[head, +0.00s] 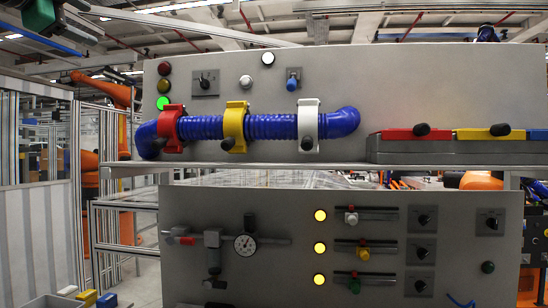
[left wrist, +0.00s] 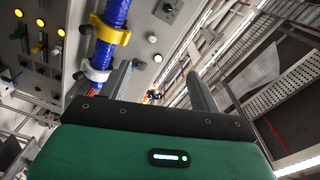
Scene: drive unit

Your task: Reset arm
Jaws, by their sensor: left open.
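My left gripper (head: 62,25) is at the top left corner of the head view, partly cut off by the frame edge, well apart from the upper panel (head: 420,85). In the left wrist view its green body fills the bottom, and its two dark fingers (left wrist: 158,74) stand wide apart with nothing held between them. A blue ribbed hose (head: 280,127) runs across the upper panel through a red clamp (head: 170,128), a yellow clamp (head: 235,126) and a white clamp (head: 308,125). My right gripper does not show.
The lower panel (head: 340,205) carries a dial gauge (head: 245,245), sliders, knobs and lit yellow lamps. A green lamp (head: 163,103) glows on the upper panel. A grey ledge at right holds red, yellow and blue covers. Metal fencing (head: 50,240) and an orange robot (head: 110,93) stand at left.

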